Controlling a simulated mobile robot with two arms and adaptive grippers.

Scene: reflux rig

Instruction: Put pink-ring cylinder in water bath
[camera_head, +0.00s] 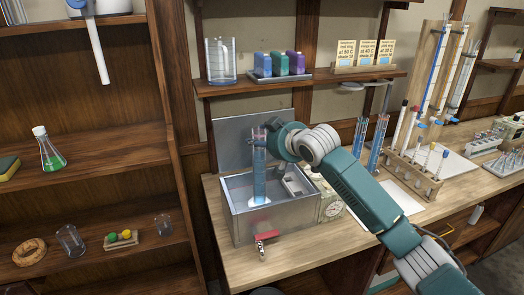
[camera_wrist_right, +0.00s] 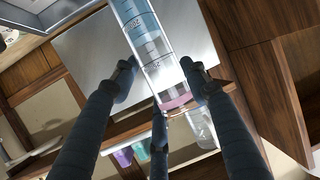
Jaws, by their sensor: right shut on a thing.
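The pink-ring cylinder (camera_head: 259,178) is tall and clear with blue liquid. It stands about upright inside the open metal water bath (camera_head: 275,224), its white foot low in the bath; I cannot tell whether the foot touches the floor. My right gripper (camera_head: 260,137) is shut on the cylinder near its top. In the right wrist view, the fingers of the right gripper (camera_wrist_right: 158,78) flank the cylinder (camera_wrist_right: 145,45), and its pink ring (camera_wrist_right: 178,102) shows near the rim. My left gripper is not in view.
Two similar blue cylinders (camera_head: 378,142) stand right of the bath, behind my right arm. A wooden rack (camera_head: 412,175) of tubes stands further right. A shelf (camera_head: 300,82) above the bath holds a beaker (camera_head: 220,62) and bottles. A red-handled tap (camera_head: 267,237) juts from the bath's front.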

